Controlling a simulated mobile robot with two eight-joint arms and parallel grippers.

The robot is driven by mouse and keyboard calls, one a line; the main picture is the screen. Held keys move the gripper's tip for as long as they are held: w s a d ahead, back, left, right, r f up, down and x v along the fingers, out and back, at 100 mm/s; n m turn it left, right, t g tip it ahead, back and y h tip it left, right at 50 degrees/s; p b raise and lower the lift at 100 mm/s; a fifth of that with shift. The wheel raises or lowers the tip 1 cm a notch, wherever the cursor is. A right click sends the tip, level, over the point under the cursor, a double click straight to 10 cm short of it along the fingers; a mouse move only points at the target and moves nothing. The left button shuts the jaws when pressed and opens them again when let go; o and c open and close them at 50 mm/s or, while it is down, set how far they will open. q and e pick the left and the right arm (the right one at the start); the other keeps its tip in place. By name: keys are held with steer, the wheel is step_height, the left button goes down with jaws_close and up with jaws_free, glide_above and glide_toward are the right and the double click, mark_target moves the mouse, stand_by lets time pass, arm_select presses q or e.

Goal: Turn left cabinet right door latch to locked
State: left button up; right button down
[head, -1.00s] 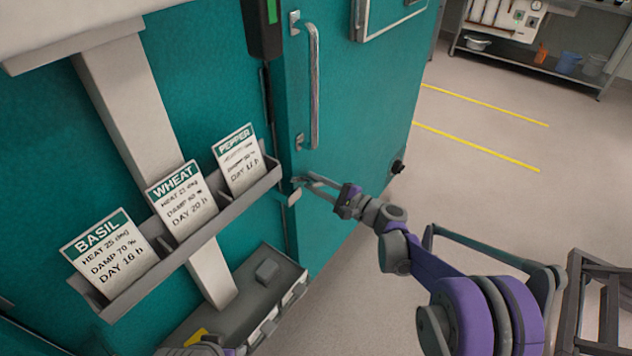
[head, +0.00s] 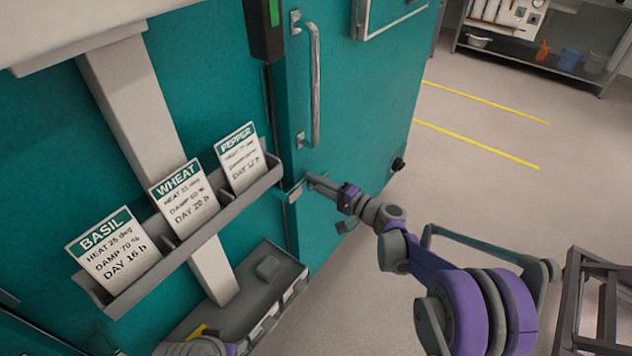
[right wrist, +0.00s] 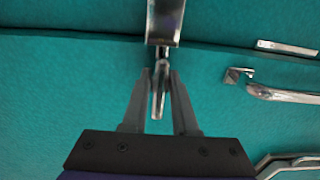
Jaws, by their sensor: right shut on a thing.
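The teal cabinet door (head: 350,110) has a small metal latch (head: 293,193) at its left edge, below a long vertical handle (head: 315,90). My right gripper (head: 311,183) is at this latch, its fingers closed on the lever. In the right wrist view, the latch's metal bracket (right wrist: 164,20) is at the top centre, and its slim lever (right wrist: 159,92) runs down between the fingertips of my right gripper (right wrist: 160,80). The fingers hide part of the lever in the head view. My left gripper does not show.
A rack with BASIL, WHEAT and PEPPER cards (head: 172,203) stands left of the latch. Below it is a grey tray-like ledge (head: 262,305). A dark metal frame (head: 600,300) stands at lower right. The floor (head: 490,210) right of the door is clear.

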stand_by(0.4)
steer(key=c, duration=0.7)
jaws_free()
steer(key=v, duration=1.1)
steer(key=shift+a, duration=0.1)
